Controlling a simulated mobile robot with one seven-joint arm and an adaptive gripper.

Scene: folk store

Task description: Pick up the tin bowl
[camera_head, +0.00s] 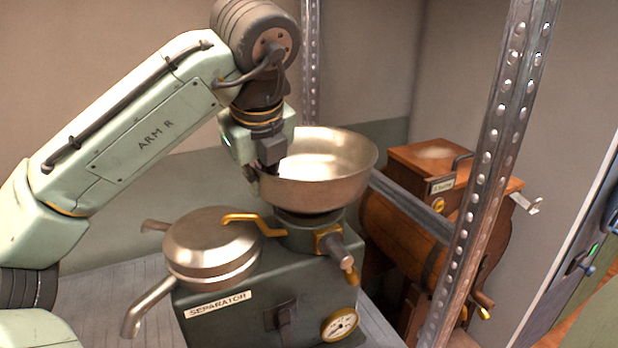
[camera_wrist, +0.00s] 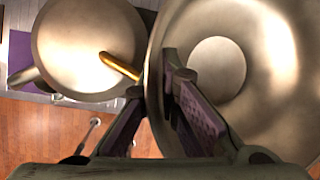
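The tin bowl (camera_head: 318,185) is a wide, shiny metal bowl. It sits upright on top of the dark green separator machine (camera_head: 300,262). In the wrist view the bowl (camera_wrist: 275,75) fills the right side, with its rim running down the middle. My gripper (camera_head: 262,178) is at the bowl's left rim in the head view. In the wrist view my gripper (camera_wrist: 153,90) has one finger inside the bowl and the other outside, with the rim between them. A gap shows between the fingers, so it looks open around the rim. Its fingertips are partly hidden in the head view.
A lidded metal pot with spouts (camera_head: 212,245) stands left of the bowl on the separator. A brass lever (camera_head: 252,221) runs between them. A perforated metal post (camera_head: 492,165) stands at the right front, with a wooden churn (camera_head: 405,228) behind it. Space above the bowl looks clear.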

